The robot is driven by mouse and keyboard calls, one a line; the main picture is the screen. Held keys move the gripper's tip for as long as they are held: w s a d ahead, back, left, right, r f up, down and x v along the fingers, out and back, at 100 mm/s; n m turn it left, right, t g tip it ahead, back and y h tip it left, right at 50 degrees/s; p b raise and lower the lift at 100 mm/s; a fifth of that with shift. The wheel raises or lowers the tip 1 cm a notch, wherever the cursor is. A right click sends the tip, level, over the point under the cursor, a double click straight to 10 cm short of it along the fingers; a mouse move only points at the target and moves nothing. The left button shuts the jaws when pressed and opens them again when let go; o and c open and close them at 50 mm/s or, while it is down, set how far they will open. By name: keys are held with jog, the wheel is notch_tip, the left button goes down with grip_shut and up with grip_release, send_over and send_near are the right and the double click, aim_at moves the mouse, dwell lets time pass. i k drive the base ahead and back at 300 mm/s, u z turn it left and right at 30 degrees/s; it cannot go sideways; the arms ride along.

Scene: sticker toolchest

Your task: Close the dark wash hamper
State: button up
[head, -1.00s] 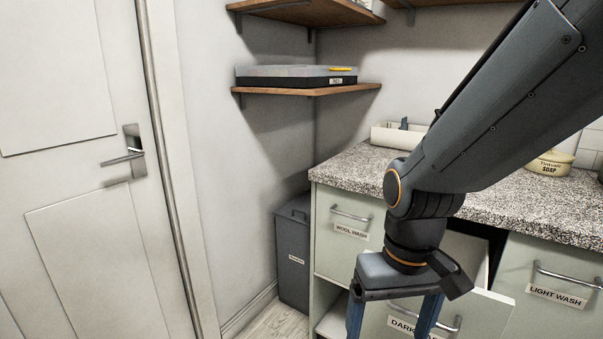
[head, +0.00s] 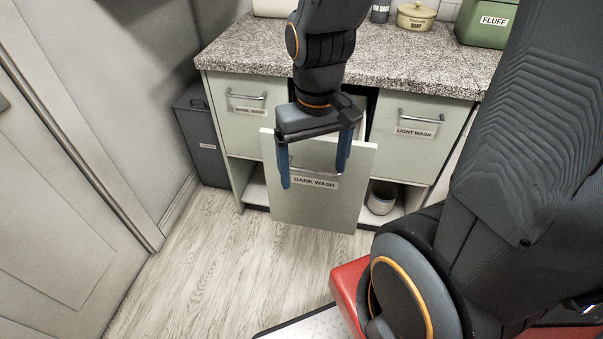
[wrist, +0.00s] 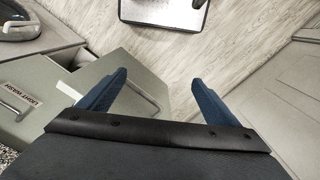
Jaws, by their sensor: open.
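The dark wash hamper (head: 315,210) has a pale green front with a white "DARK WASH" label and a metal handle. It stands pulled out from the cabinet, between the wool wash and light wash fronts. My gripper (head: 313,178) hangs pointing down at this front, its blue fingers apart and nothing held between them. The fingers overlap the handle and label in the head view; I cannot tell whether they touch. In the wrist view, the open gripper (wrist: 157,84) is above the hamper's pale front (wrist: 112,72), and the handle is partly hidden by a finger.
The wool wash front (head: 240,130) and light wash front (head: 408,155) are flush with the cabinet. A speckled countertop (head: 240,50) runs above. A dark grey bin (head: 203,150) stands at left. A pale round container (head: 381,198) sits low inside. The wooden floor (head: 220,270) ahead is clear.

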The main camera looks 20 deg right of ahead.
aim_at(319, 197)
jog(key=z, duration=0.9)
jog(key=k, duration=0.85)
jog(key=u, duration=0.9)
jog(key=i, duration=0.5)
